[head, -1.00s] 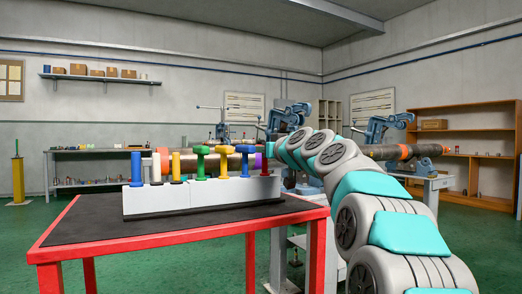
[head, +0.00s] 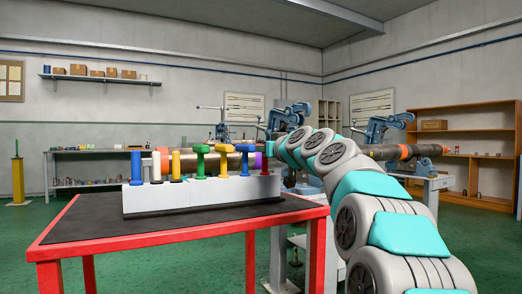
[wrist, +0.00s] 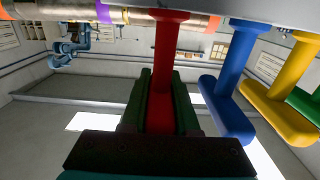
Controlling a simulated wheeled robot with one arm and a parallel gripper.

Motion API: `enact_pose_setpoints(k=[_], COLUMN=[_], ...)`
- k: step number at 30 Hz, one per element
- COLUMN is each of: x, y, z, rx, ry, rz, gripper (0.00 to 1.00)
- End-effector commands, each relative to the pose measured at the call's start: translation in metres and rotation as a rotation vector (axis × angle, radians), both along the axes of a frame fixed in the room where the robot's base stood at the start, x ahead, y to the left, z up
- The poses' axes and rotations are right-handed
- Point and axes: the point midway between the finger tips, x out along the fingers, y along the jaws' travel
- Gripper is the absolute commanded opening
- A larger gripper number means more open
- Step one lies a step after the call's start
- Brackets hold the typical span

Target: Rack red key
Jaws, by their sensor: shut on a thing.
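In the wrist view, my gripper (wrist: 160,105) is shut on the red key (wrist: 169,50). The red shaft runs between the dark fingers up to a wider red end at the top edge, close to the pale rack (wrist: 255,10). I cannot tell whether the key is seated in the rack. A blue key (wrist: 228,90) stands right beside it, apart from the fingers.
The rack also holds a green key (head: 200,162), a yellow key (head: 223,162) and several upright pegs, including a blue one (head: 136,168). The red-framed table (head: 90,225) has a dark top, clear in front of the rack. Vises (head: 378,130) holding pipes stand behind.

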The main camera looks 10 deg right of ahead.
Motion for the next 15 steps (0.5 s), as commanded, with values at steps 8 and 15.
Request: enact_pose_setpoints(k=[8, 15], x=[0.0015, 0.0014], y=[0.0004, 0.0004], z=[-0.0052, -0.0051], rx=[-0.002, -0.001], ry=[0.008, 0.008], rz=[0.002, 0.002], gripper=[0.00, 0.43])
